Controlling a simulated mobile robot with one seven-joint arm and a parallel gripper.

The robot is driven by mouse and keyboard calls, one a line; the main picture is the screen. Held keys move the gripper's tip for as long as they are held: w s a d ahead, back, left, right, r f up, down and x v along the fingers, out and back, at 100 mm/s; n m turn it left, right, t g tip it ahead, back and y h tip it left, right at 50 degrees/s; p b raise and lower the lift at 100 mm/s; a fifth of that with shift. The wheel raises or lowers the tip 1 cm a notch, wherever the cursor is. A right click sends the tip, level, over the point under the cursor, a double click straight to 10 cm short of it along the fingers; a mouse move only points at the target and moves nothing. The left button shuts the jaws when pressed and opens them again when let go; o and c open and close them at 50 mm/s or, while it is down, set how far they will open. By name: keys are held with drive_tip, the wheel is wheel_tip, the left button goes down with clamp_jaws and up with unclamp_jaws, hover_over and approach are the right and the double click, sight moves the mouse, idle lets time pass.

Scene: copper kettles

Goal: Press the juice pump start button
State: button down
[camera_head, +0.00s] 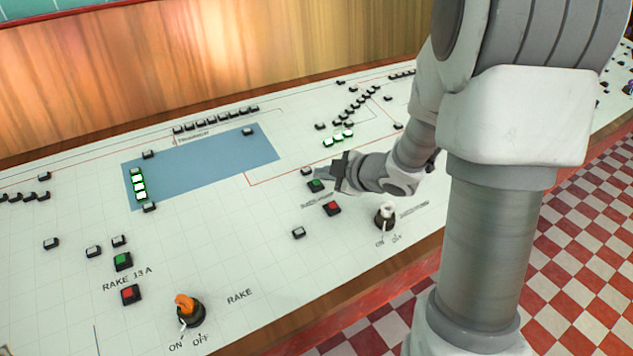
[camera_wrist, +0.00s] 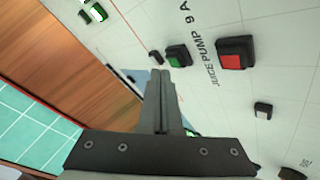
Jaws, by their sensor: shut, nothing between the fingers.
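In the wrist view, a green button in a black housing (camera_wrist: 177,55) and a red button in a black housing (camera_wrist: 235,53) stand on either side of the printed label "JUICE PUMP 9 A" (camera_wrist: 212,50). The same green button (camera_head: 316,186) and red button (camera_head: 332,208) show in the head view, left of my wrist. My gripper (camera_wrist: 156,73) is shut and empty. Its fingertips appear close beside the green button; I cannot tell whether they touch it. In the head view my gripper (camera_head: 320,172) is just above the green button in the picture.
A rotary switch (camera_head: 385,214) stands right of the red button. At lower left are the RAKE 13 A green button (camera_head: 123,261), red button (camera_head: 130,294) and an orange-topped switch (camera_head: 187,308). Lit white buttons (camera_head: 139,184) border a blue panel area (camera_head: 210,165). A wooden wall (camera_head: 150,70) rises behind.

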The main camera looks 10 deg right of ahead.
drive_tip(key=shift+f+b, duration=0.3)
drive_tip(key=shift+f, duration=0.1)
drive_tip(key=shift+w+f+b, duration=0.15)
drive_tip(key=shift+f+b, duration=0.15)
drive_tip(key=shift+f, duration=0.05)
idle(0.5)
drive_tip(key=shift+r, duration=0.15)
drive_tip(key=shift+r+p, duration=0.6)
drive_tip(key=shift+p, duration=0.15)
drive_tip(key=r+p, duration=0.2)
drive_tip(key=s+r+p, duration=0.1)
drive_tip(key=r+p, duration=0.1)
drive_tip(key=r, duration=0.1)
drive_tip(key=shift+s+d+p, duration=0.15)
drive_tip(key=shift+p, duration=0.2)
idle(0.6)
